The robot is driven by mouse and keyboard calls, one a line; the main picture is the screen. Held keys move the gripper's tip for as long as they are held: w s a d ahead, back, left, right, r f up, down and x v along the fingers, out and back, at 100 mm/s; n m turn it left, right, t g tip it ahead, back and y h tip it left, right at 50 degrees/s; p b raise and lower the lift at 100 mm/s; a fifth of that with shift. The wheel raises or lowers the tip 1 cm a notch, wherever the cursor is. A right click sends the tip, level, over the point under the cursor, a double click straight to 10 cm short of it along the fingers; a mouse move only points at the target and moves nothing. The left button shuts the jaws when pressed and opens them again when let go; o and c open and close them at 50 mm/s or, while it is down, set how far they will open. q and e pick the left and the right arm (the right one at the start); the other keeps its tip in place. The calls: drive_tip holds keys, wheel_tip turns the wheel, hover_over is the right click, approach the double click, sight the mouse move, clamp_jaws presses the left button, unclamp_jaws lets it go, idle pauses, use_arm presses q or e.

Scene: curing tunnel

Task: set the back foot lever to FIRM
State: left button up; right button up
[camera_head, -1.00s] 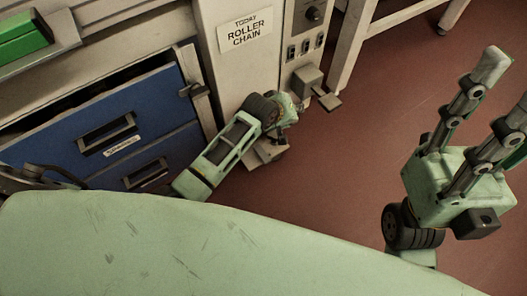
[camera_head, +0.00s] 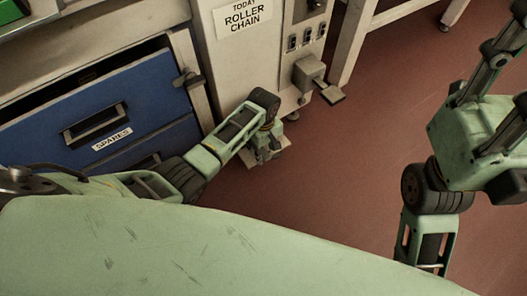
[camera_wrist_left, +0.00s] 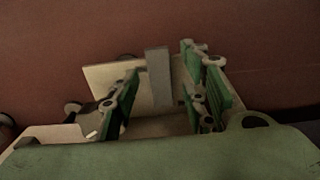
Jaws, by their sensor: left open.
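My left gripper (camera_head: 262,145) hangs low at the foot of the machine cabinet, mostly hidden behind its own wrist in the head view. In the left wrist view its green-padded fingers (camera_wrist_left: 160,100) stand apart. A grey upright bar (camera_wrist_left: 158,72) shows in the gap between them, in front of a pale plate (camera_wrist_left: 100,75). Whether they touch the bar I cannot tell. A grey housing with a flat pedal (camera_head: 330,93) sticks out of the cabinet's right side. Which one is the back foot lever, and any FIRM marking, I cannot make out. My right gripper (camera_head: 508,95) is raised at the right, fingers apart, tips cut off.
The cabinet (camera_head: 235,65) carries a ROLLER CHAIN sign and a switch panel (camera_head: 305,30). A blue drawer labelled SPARES (camera_head: 110,110) stands to its left. A pale table leg (camera_head: 352,40) stands behind on the right. The red floor (camera_head: 340,180) is clear in the middle.

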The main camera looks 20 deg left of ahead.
use_arm(q)
drive_tip(key=shift+f, duration=0.35)
drive_tip(key=shift+c, duration=0.3)
clamp_jaws()
drive_tip(key=shift+r, duration=0.1)
